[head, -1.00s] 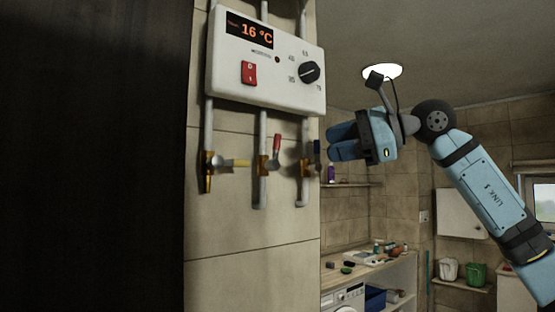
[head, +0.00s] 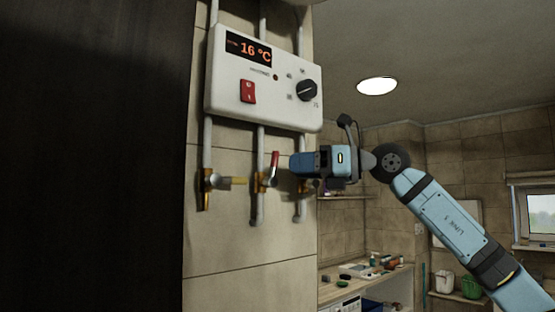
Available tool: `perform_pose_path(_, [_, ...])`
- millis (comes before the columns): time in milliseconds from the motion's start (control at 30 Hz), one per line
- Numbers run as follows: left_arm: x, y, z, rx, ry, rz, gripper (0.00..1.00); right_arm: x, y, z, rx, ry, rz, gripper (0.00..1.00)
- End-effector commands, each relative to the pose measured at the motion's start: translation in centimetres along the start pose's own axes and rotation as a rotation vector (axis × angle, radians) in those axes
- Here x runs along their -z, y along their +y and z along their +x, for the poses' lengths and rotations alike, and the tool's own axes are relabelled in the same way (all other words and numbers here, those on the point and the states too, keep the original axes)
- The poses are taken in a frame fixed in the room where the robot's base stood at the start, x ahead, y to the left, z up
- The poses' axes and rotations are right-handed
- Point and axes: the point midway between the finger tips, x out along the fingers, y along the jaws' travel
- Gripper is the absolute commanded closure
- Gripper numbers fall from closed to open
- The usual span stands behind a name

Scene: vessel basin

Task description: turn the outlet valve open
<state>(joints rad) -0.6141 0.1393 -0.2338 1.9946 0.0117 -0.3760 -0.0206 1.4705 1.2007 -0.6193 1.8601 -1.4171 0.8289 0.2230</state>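Three valves sit on pipes under a white heater box (head: 262,82). The middle valve has a red handle (head: 274,162) standing nearly upright, leaning slightly right. The right valve (head: 304,187) shows only part of its brass body; its dark handle is hidden behind my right gripper. My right gripper (head: 293,163) points left, in front of the right valve and just right of the red handle. Its fingers overlap, so opening and contact cannot be told. My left gripper is out of view.
The heater box hangs just above the gripper, with a red switch (head: 248,92), a black knob (head: 307,90) and a display reading 16 °C. A dark panel (head: 90,160) fills the left. A cluttered counter (head: 360,277) stands lower right.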

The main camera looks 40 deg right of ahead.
Motion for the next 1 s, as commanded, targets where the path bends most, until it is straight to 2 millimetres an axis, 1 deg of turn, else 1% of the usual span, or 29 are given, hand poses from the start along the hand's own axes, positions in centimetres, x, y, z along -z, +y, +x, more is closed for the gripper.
perform_pose_path(33, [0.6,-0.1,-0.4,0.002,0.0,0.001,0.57,-0.4,0.1,1.0,-0.002,0.0,0.001,0.62])
perform_pose_path(100, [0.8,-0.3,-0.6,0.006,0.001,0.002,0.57,-0.3,0.1,2.3,-0.002,0.0,-0.001,0.62])
perform_pose_path(200, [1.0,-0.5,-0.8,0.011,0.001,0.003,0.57,-0.2,0.1,3.7,-0.001,0.0,-0.001,0.62])
perform_pose_path(300, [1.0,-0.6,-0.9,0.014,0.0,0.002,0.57,-0.2,0.0,4.6,0.0,-0.001,-0.001,0.62])
perform_pose_path(433, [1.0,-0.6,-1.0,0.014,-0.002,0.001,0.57,0.0,0.0,5.2,0.0,0.0,0.0,0.62])
perform_pose_path(667, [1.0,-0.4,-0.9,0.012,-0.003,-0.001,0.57,0.0,0.0,5.2,0.001,0.0,-0.001,0.62])
perform_pose_path(700, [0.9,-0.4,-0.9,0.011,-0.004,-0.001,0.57,0.0,0.0,5.2,0.001,0.0,-0.001,0.64])
perform_pose_path(767, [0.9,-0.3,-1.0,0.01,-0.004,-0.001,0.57,0.0,0.0,5.2,0.001,0.0,-0.001,0.78])
perform_pose_path(800, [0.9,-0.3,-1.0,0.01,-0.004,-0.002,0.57,0.0,0.0,5.2,0.001,0.0,-0.001,0.87])
perform_pose_path(867, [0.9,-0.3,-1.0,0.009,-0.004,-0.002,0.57,0.0,0.0,5.2,0.0,0.0,-0.001,1.0])
perform_pose_path(1000, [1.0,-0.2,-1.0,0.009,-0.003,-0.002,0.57,0.1,0.0,5.2,0.001,0.001,-0.001,1.0])
